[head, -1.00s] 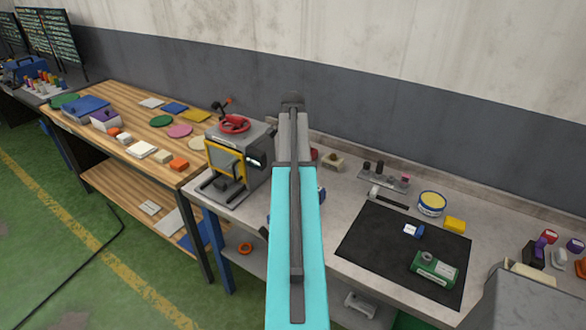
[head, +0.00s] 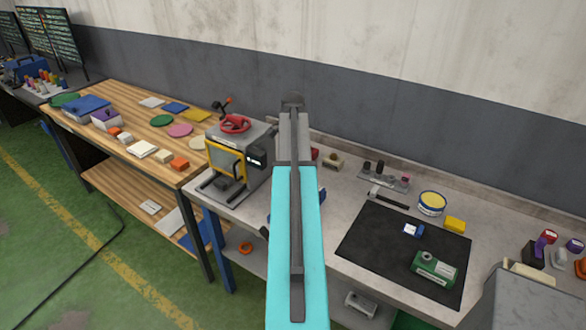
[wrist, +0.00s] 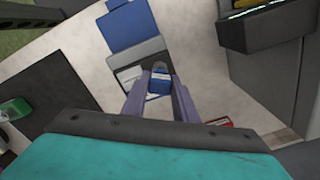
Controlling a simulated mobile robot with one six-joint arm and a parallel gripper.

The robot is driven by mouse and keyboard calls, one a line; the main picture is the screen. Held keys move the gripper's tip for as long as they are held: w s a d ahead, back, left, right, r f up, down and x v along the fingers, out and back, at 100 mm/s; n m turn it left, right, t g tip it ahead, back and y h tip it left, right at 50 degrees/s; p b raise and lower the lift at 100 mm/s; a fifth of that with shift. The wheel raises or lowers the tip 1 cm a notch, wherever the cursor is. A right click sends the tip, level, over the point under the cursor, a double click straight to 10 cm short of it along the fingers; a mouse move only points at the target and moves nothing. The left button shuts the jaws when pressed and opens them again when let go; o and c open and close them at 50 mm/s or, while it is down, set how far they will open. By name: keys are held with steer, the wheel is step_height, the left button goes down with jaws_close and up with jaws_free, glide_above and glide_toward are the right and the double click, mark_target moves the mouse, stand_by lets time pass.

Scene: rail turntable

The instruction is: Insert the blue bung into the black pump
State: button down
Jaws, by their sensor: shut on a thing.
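My gripper (wrist: 160,92) is shut on a small blue piece with a pale band, which I take for the blue bung (wrist: 159,86). It shows between the fingertips in the wrist view, above the pale bench near a grey and blue box. In the head view my turquoise arm hides the gripper and the bung. I cannot pick out the black pump for sure. A small dark block (head: 533,254) stands at the far right of the bench in the head view, too small to identify.
A dark mat (head: 375,248) holds a green box (head: 435,268) and a small blue-and-white box (head: 413,230). A round yellow-topped tin (head: 431,203) stands behind it. A grey machine with a red handwheel (head: 234,124) stands left of my arm. A blue bin (wrist: 125,24) shows in the wrist view.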

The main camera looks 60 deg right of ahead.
steer(key=shift+f+b, duration=0.6)
steer(key=shift+f, duration=1.1)
stand_by(0.5)
steer(key=c, duration=1.3)
jaws_free()
steer(key=shift+c, duration=0.2)
steer(key=shift+r, duration=0.2)
step_height(320, 180, up, 14)
steer(key=b, duration=0.4)
steer(key=shift+f, duration=0.25)
